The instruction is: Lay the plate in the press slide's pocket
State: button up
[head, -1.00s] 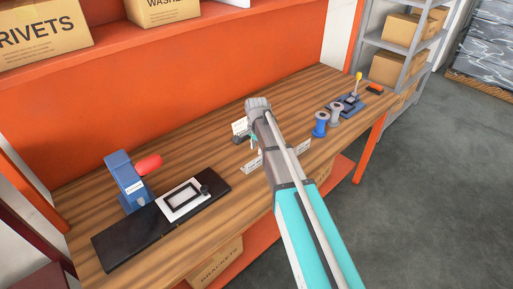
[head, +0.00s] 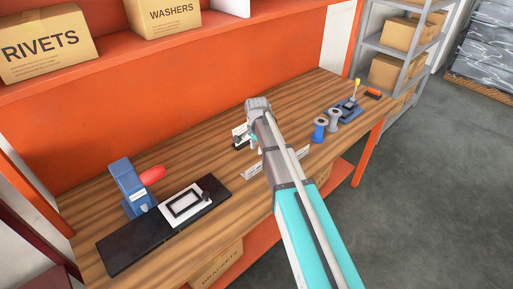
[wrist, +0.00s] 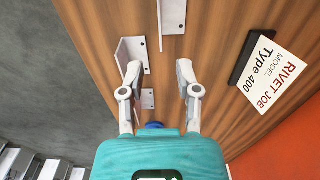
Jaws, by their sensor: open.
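In the wrist view my gripper (wrist: 159,72) is open and empty, its two fingers apart above the bench. Several grey angled metal plates with small holes lie below and ahead of it: one (wrist: 131,52) by the left fingertip, one (wrist: 172,14) at the top, and one (wrist: 148,98) between the fingers. I cannot tell which one is the task's plate. In the head view the blue press (head: 128,188) with a red handle stands at the left of the bench. Its black slide (head: 135,243) carries a white piece with a dark-edged rectangular pocket (head: 186,204), which looks empty.
A "RIVET JOB Type 400" sign (wrist: 270,72) stands beside the metal plates. The wooden bench (head: 215,155) is bare between press and sign.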

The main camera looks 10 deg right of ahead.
jog(key=s+d+n, duration=0.4)
jog(key=s+n, duration=0.1)
jog(key=s, duration=0.6)
jog(key=s+d+n, duration=0.4)
jog(key=s+n, duration=0.1)
jog(key=s, duration=0.6)
jog(key=shift+n, duration=0.4)
jog(key=shift+o, duration=0.2)
jog(key=shift+a, duration=0.1)
jog(key=r+m+p, duration=0.2)
jog(key=m, duration=0.8)
send_over(259, 170)
jog(key=shift+w+f+m, duration=0.2)
jog(key=shift+w+m, duration=0.2)
jog(key=shift+w, duration=0.05)
jog(key=shift+f+b, duration=0.1)
jog(key=shift+b, duration=0.2)
notch_tip(259, 170, down, 8)
jog(key=b, duration=0.8)
jog(key=shift+f, duration=0.2)
